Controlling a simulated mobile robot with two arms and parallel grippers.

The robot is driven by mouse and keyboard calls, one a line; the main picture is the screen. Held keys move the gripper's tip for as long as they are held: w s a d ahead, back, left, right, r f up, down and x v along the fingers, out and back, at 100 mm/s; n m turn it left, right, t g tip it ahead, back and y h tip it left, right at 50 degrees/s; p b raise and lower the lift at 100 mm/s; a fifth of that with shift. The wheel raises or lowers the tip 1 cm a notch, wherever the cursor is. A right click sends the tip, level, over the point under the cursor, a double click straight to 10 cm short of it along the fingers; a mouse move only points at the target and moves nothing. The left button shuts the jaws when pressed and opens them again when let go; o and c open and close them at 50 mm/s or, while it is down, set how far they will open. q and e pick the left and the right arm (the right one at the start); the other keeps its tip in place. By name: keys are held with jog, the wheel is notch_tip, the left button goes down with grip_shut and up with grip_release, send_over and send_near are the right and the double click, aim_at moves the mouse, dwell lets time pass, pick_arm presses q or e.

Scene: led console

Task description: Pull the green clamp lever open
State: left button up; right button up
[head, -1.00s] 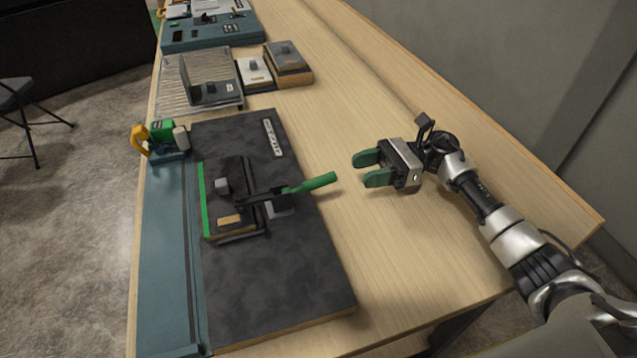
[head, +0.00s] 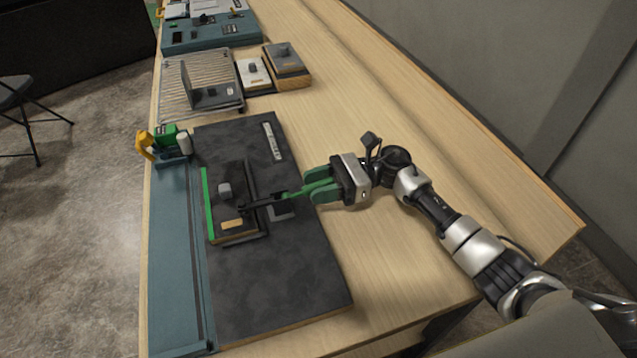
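The green clamp lever (head: 292,194) has a dark arm and a green handle. It lies low, pointing right from a dark clamp fixture with a green edge strip (head: 208,204) on the black board (head: 275,270). My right gripper (head: 318,187) has its two green fingers on either side of the handle's end, which is partly hidden between them. The fingers look spread, and I cannot tell whether they touch the handle. My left gripper is not in view.
A green and yellow device (head: 163,139) stands at the board's far left corner. A ribbed tray (head: 180,78), small boxes (head: 287,58) and a teal console (head: 210,36) stand farther back.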

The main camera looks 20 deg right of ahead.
aim_at(310, 186)
grip_shut()
jog(key=shift+r, duration=0.15)
jog(key=h, duration=0.1)
jog(key=r+h, duration=0.1)
jog(key=shift+a+r+h, duration=0.15)
jog(key=shift+a+h, duration=0.05)
jog(key=shift+h, duration=0.2)
jog(key=r+h, duration=0.1)
jog(key=a+r+h, duration=0.1)
jog(key=h, duration=0.1)
jog(key=shift+a+h, duration=0.15)
jog(key=shift+h, duration=0.15)
jog(key=a+h, duration=0.1)
jog(key=r+h, duration=0.1)
jog(key=h, duration=0.1)
jog(key=shift+a, duration=0.35)
jog(key=shift+a+r+h+b, duration=0.2)
jog(key=shift+a+h, duration=0.35)
jog(key=shift+h, duration=0.6)
jog(key=shift+a+r+h+b, duration=0.15)
jog(key=shift+a+h, duration=0.4)
jog(key=shift+h, duration=0.6)
jog(key=shift+s, duration=0.1)
jog(key=shift+o, duration=0.8)
grip_release()
jog(key=shift+a, duration=0.1)
